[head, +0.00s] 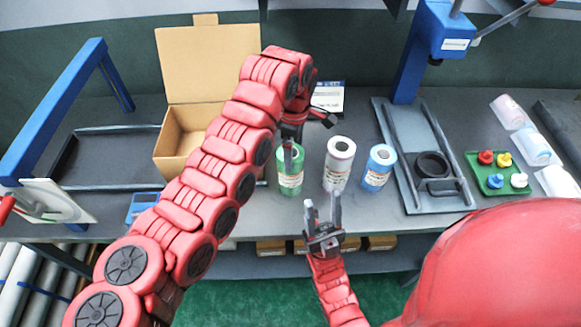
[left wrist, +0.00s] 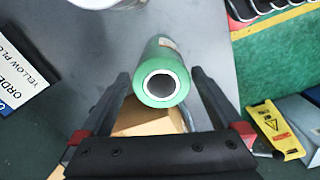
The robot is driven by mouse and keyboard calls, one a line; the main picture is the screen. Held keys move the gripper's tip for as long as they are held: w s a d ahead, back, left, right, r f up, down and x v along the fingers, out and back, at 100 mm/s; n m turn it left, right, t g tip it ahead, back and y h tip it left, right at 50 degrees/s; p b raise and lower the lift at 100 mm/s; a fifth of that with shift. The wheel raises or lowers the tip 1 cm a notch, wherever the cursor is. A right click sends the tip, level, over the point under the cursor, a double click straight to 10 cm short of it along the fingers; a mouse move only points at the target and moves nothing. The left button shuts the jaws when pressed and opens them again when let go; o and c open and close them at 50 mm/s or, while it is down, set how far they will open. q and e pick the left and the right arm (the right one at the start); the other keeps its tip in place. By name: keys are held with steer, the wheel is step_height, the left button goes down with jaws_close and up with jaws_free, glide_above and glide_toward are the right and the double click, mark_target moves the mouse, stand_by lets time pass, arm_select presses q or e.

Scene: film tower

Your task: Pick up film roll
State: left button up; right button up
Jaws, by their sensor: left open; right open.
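A green film roll (head: 290,182) stands upright on the grey table, left of a white roll (head: 337,175) and a blue roll (head: 377,176). My left gripper (head: 291,148) is open above the green roll, pointing down. In the left wrist view the green roll (left wrist: 158,98) shows its round end with a dark hole, between the two open fingers (left wrist: 162,88); I see no grip on it. My right gripper (head: 323,203) is open and empty, in front of the table's front edge, pointing up.
An open cardboard box (head: 182,143) stands behind my left arm. A grey stand with a black ring (head: 433,165) and a green tray of coloured pieces (head: 495,185) are at the right. A blue frame (head: 50,115) is at the left. A small sign (head: 328,98) stands behind.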

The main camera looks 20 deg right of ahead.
arm_select(q)
steer(key=f+p, duration=0.1)
steer(key=f, duration=0.1)
steer(key=f+p, duration=0.1)
steer(key=f, duration=0.2)
steer(key=f+p, duration=0.1)
steer(key=f, duration=0.1)
steer(key=shift+w+a+f+p, duration=0.2)
steer(key=shift+a+p, duration=0.1)
steer(key=shift+a, duration=0.1)
steer(key=shift+f, duration=0.35)
steer(key=c, duration=1.6)
steer(key=shift+r, duration=0.1)
steer(key=shift+w+r, duration=0.1)
